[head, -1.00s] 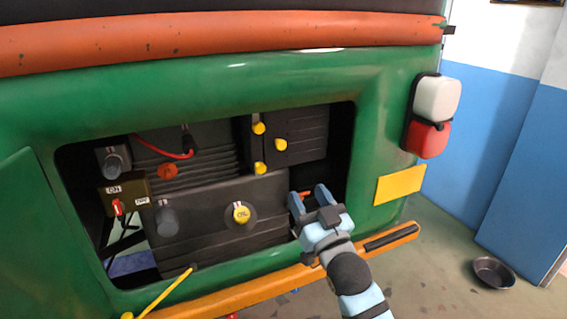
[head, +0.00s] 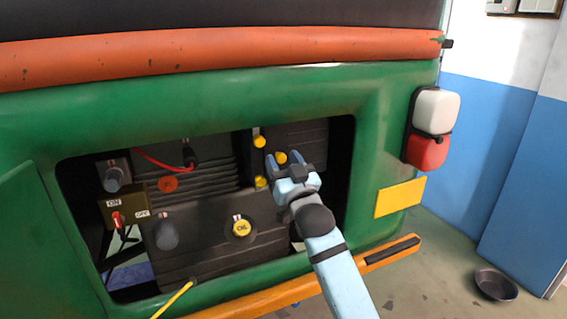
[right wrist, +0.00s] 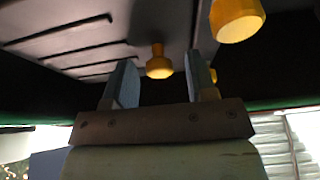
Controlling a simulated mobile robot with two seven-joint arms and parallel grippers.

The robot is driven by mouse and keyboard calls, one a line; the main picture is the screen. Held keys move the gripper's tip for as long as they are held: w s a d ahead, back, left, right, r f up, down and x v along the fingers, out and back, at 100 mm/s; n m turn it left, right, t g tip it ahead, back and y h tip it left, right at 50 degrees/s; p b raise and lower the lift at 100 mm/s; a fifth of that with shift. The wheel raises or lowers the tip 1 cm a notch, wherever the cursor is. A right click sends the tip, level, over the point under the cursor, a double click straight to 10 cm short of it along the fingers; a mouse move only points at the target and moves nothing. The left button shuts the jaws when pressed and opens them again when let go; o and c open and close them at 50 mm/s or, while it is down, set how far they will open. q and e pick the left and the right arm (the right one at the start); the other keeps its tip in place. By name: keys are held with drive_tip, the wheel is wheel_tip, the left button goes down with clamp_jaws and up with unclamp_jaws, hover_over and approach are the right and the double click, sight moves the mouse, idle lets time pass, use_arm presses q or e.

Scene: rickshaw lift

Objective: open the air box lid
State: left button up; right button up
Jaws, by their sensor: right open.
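The air box is the dark ribbed box (head: 301,135) at the upper right inside the engine bay of the green rickshaw. Its lid has a yellow knob (head: 280,157), and yellow clips (head: 259,141) sit along its left side. My right gripper (head: 282,163) is open at the lower front of the lid, close to the knob. In the right wrist view a yellow knob (right wrist: 159,66) shows between and beyond the two open fingers (right wrist: 160,85). A larger yellow piece (right wrist: 237,18) is nearer at the upper right. I cannot tell whether a finger touches anything. My left gripper is not in view.
A yellow oil cap (head: 241,228) and a red ON/OFF switch (head: 117,219) are in the bay. The green bay frame (head: 372,150) surrounds the opening. An orange bumper (head: 280,296) runs below. A dark bowl (head: 495,285) stands on the floor at right.

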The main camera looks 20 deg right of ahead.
clamp_jaws()
drive_tip(key=shift+s, duration=0.1)
drive_tip(key=s+d+n+g+y+p, duration=0.1)
drive_tip(key=s+d+n+g+y, duration=0.4)
drive_tip(key=d+n+g+y, duration=0.2)
drive_tip(key=s+d+n+g+y+p, duration=0.1)
drive_tip(key=s+d+n+g+y, duration=0.4)
drive_tip(key=d+n+g+y, duration=0.3)
drive_tip(key=shift+d+g+y, duration=0.4)
drive_tip(key=shift+g+y, duration=1.1)
drive_tip(key=shift+y, duration=1.7)
